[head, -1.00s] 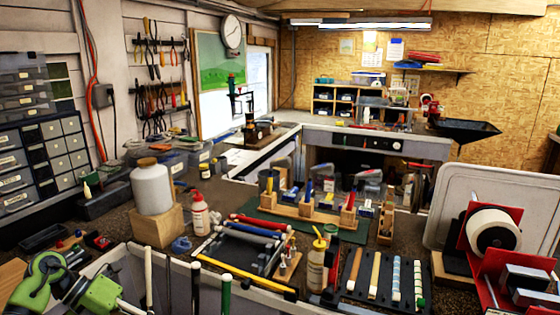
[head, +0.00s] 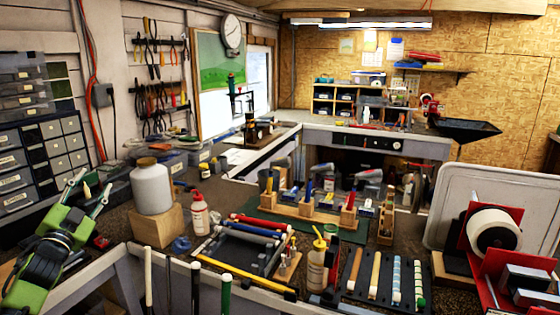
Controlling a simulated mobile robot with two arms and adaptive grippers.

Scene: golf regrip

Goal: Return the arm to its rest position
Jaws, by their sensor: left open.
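My left arm is green and dark grey and rises at the left edge of the head view. Its left gripper (head: 91,189) points up and away, with its two silver fingers spread apart and nothing between them. It is in front of the grey drawer cabinet (head: 52,160), to the left of the white jug (head: 151,188), and clear of it. My right gripper is not in view.
The jug stands on a wooden block (head: 156,224). A red-capped white bottle (head: 199,214), a yellow-topped bottle (head: 317,262) and a dark rack with grips (head: 245,250) fill the bench. Upright club shafts (head: 225,290) stand at the front. A red paper-roll holder (head: 497,230) is at right.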

